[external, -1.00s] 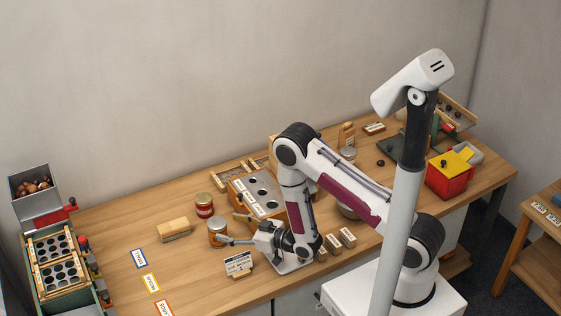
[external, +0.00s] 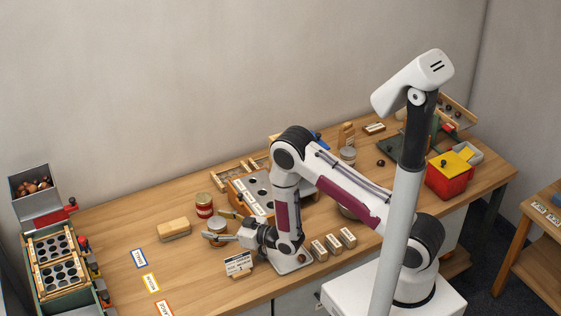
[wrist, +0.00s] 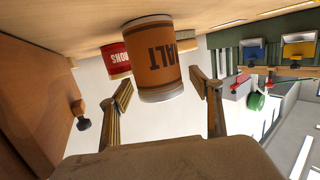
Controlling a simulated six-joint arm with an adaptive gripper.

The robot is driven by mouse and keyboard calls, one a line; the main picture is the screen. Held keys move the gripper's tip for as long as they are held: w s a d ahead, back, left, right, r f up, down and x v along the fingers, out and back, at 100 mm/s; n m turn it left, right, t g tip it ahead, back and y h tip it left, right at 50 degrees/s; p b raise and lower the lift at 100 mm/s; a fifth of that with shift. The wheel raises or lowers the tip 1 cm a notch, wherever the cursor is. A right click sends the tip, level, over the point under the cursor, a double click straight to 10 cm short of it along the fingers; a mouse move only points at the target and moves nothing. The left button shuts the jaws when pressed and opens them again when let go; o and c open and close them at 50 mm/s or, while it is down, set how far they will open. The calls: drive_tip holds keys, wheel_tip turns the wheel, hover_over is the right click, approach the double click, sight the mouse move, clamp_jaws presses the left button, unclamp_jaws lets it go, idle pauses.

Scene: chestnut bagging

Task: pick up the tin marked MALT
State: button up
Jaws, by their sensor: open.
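The MALT tin (external: 217,229) is a brown-orange cylinder with pale ends, standing on the bench left of my forearm. In the wrist view the tin (wrist: 153,62) appears upside down with most of its dark lettering readable. My gripper (external: 214,224) is open and low over the bench, its fingers reaching leftwards on either side of the tin. In the wrist view the gripper (wrist: 163,90) has one finger to each side of the tin, with visible gaps. I cannot tell how deep the tin sits between the fingers.
A red-labelled tin (external: 204,206) stands close behind the MALT tin. A wooden block (external: 174,230) lies to the left. Bench around the coloured labels (external: 151,282) is mostly clear.

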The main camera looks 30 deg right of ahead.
drive_tip(key=shift+c, duration=0.4)
drive_tip(key=c, duration=1.4)
drive_tip(key=shift+r, duration=0.25)
drive_tip(key=shift+r, duration=4.8)
